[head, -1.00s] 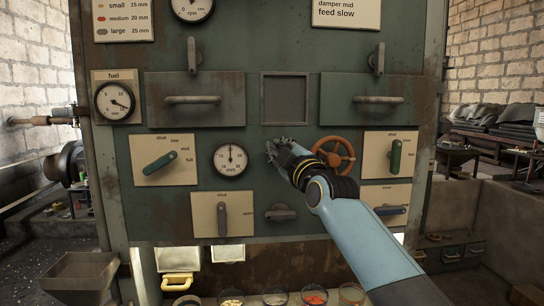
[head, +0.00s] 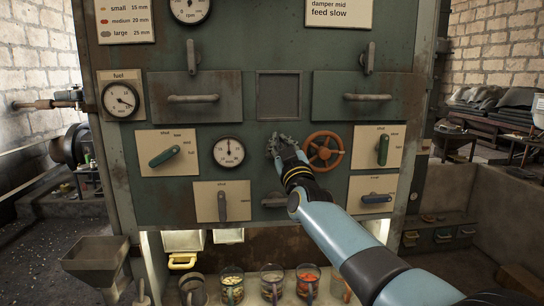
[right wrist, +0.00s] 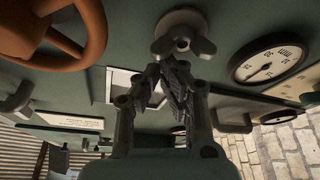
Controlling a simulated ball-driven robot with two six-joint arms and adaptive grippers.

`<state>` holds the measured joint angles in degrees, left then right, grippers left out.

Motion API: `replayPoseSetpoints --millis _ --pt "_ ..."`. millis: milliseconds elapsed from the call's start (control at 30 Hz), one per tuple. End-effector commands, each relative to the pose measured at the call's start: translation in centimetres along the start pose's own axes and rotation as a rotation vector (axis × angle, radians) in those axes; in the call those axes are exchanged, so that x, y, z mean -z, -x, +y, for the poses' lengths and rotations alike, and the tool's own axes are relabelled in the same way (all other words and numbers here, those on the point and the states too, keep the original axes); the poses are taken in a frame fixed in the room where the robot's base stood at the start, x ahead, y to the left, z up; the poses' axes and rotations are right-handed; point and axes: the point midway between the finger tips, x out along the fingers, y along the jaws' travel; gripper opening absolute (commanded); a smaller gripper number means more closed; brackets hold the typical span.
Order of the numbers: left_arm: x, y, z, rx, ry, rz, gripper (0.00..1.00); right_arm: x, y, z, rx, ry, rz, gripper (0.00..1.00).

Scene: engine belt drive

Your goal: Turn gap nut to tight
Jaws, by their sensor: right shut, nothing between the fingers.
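The gap nut (right wrist: 183,40) is a grey wing nut on a round boss on the green panel, at the top of the right wrist view. Its wings spread roughly left and right there. My right gripper (right wrist: 164,72) is shut and empty, its fingertips just below the nut in that view; I cannot tell whether they touch it. In the head view the right gripper (head: 277,144) is at the panel between the mm dial and the orange wheel and largely hides the nut. The mm dial (head: 228,151) has its needle pointing about straight up. My left gripper is not in view.
The orange handwheel (head: 323,151) is close on the right of my gripper. A grey handle (head: 275,200) sits below it. A green lever (head: 164,156) is on the left, another (head: 383,150) on the right. Several jars (head: 270,284) stand below the panel.

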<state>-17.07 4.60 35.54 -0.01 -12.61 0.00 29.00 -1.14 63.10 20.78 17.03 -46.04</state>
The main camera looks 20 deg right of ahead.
Motion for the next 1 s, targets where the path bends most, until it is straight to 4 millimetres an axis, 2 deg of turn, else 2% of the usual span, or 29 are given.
replayPoseSetpoints --millis 33,233,333,500,567,1000 --pt "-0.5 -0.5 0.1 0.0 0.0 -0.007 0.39 -0.2 -0.4 -0.2 -0.007 -0.019 0.001 0.0" --pt "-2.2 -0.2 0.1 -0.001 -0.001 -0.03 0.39 -0.2 -0.9 0.0 -0.036 -0.105 0.0 0.0" --pt "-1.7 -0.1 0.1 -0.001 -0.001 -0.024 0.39 -0.3 -0.8 0.2 -0.053 -0.152 0.001 0.0" --pt "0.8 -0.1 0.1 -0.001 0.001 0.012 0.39 -0.6 -0.7 0.3 -0.084 -0.24 0.0 0.0" --pt "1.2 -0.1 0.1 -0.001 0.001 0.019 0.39 -0.7 -0.7 0.4 -0.095 -0.273 0.0 0.0" --pt "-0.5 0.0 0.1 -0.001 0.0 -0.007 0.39 -1.0 -0.6 0.6 -0.136 -0.388 0.001 0.0"
